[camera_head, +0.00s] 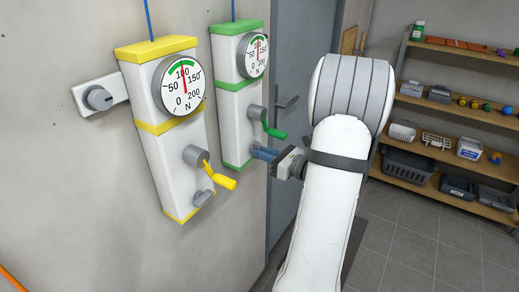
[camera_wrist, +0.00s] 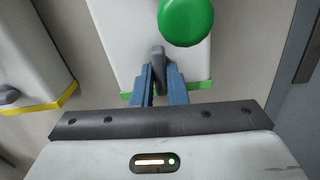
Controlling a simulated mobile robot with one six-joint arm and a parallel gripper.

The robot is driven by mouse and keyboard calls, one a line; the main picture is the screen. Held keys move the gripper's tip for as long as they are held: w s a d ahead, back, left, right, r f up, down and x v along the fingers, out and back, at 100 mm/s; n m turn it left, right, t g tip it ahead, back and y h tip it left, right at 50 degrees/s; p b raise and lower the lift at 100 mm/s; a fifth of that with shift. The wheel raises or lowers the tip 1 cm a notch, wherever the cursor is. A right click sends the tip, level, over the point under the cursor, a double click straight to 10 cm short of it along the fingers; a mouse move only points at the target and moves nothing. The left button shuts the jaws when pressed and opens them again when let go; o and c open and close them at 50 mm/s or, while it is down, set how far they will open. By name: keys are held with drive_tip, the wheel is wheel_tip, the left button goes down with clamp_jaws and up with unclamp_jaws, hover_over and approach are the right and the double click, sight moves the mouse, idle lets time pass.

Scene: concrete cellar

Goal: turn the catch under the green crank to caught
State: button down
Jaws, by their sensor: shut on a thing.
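The green crank (camera_head: 273,131) sits on the front of the white box with green bands (camera_head: 237,105); its round green knob (camera_wrist: 186,20) shows large at the top of the wrist view. Below it is the grey catch (camera_wrist: 158,57), which in the wrist view points roughly up and down between my fingers. My gripper (camera_wrist: 160,78) is shut on the catch, with a blue finger on each side. In the head view my gripper (camera_head: 262,153) reaches the lower part of the green box from the right, and the catch is hidden there.
A yellow-banded box (camera_head: 168,120) with a yellow crank (camera_head: 222,180) and its own grey catch (camera_head: 203,198) stands to the left. A grey knob (camera_head: 98,99) is on the wall. A door handle (camera_head: 288,102) is close behind my gripper. Shelves (camera_head: 450,111) stand at the right.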

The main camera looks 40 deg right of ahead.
drive_tip(key=shift+r+m+p, duration=0.15)
drive_tip(key=shift+m+p, duration=0.25)
drive_tip(key=shift+p, duration=0.1)
drive_tip(key=m+p, duration=0.2)
drive_tip(key=p, duration=0.1)
drive_tip(key=shift+m, duration=0.4)
drive_tip(key=shift+m+p, duration=0.9)
drive_tip(key=shift+p, duration=0.75)
drive_tip(key=m+p, duration=0.2)
drive_tip(key=p, duration=0.1)
drive_tip(key=shift+m, duration=0.4)
